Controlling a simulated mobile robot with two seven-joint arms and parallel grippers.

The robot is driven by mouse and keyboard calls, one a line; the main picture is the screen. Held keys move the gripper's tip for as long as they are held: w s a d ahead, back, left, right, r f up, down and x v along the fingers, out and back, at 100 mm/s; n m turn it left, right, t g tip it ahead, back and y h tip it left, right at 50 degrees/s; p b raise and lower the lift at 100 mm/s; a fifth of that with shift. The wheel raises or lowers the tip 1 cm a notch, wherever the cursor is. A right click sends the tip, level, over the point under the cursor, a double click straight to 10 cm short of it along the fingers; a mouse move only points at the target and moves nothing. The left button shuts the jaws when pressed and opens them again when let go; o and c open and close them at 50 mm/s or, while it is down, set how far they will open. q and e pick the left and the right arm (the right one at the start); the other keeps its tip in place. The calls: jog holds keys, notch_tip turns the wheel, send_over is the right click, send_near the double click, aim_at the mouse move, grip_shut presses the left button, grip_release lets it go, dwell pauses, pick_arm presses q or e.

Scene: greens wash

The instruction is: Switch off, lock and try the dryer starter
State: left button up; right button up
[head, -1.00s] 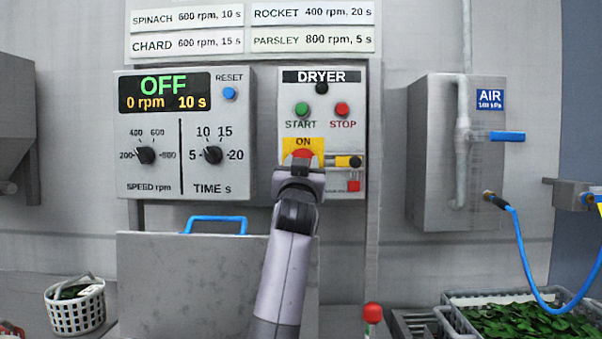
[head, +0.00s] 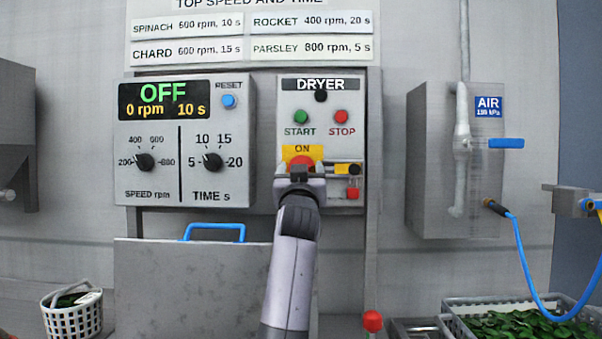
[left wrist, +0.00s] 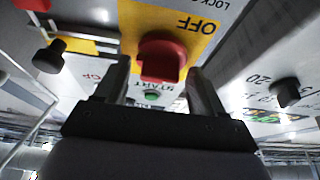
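The grey dryer starter panel (head: 321,100) is on the wall, with a green START button (head: 301,117) and a red STOP button (head: 341,117). Its red rotary switch (head: 302,161) sits on a yellow plate, ON above it. In the left wrist view the red switch (left wrist: 162,58) shows with OFF on its plate. My left gripper (head: 300,173) is at the switch and hides its lower part. Its fingers are apart, one on each side of the switch; I cannot tell if they touch it. A red padlock-like piece (head: 353,193) is at the panel's lower right. My right gripper is not in view.
The control box (head: 184,140) at left reads OFF, 0 rpm, 10 s. A steel cover with a blue handle (head: 214,226) is below. A white basket (head: 72,318) is at lower left, a crate of greens (head: 450,322) at lower right. A blue air hose hangs right.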

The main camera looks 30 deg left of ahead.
pick_arm(q)
jog(key=shift+f, duration=0.1)
jog(key=b+v, duration=0.1)
jog(key=v, duration=0.6)
dwell(0.6)
